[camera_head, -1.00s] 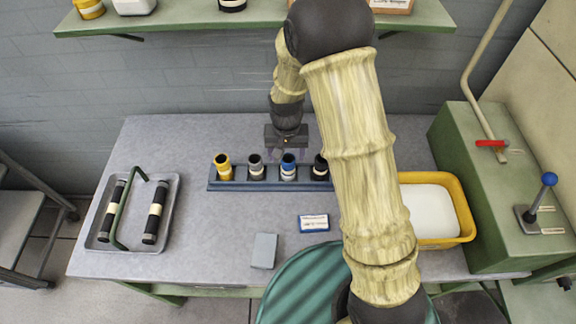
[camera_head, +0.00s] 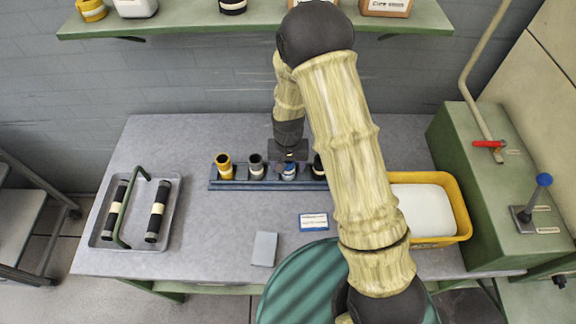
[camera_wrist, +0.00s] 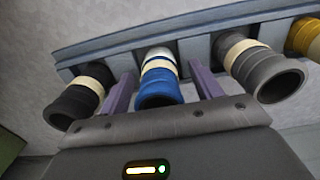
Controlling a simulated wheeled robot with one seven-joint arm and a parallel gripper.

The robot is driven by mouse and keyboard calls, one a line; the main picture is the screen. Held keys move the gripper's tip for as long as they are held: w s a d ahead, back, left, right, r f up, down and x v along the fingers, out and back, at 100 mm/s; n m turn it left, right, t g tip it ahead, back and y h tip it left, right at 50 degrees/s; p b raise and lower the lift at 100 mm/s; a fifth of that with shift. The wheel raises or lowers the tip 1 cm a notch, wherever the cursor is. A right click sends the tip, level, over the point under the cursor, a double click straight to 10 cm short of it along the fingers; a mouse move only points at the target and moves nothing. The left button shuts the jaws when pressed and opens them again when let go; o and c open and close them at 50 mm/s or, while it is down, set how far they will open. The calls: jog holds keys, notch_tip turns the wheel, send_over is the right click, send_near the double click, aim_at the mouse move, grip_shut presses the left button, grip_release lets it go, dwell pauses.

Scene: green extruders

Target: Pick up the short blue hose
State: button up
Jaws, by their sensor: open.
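The short blue hose (camera_wrist: 159,87) stands in a slot of the blue rack, with a blue open end and a cream band. In the head view the blue hose (camera_head: 289,172) is mostly covered by my gripper. My gripper (camera_wrist: 165,90) is open, with one purple finger on each side of the blue hose. In the head view my gripper (camera_head: 289,160) is over the rack at that slot. I cannot tell whether the fingers touch the hose.
The rack (camera_head: 240,185) also holds a yellow hose (camera_head: 224,166), a grey hose (camera_head: 256,165) and a black hose (camera_head: 319,166). A tray (camera_head: 103,236) with black hoses is at left. A yellow bin (camera_head: 462,215) is at right. A shelf (camera_head: 250,19) hangs behind.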

jog(key=c, duration=1.2)
notch_tip(320, 180, up, 10)
jog(key=shift+r+b, duration=0.1)
jog(key=shift+b, duration=0.75)
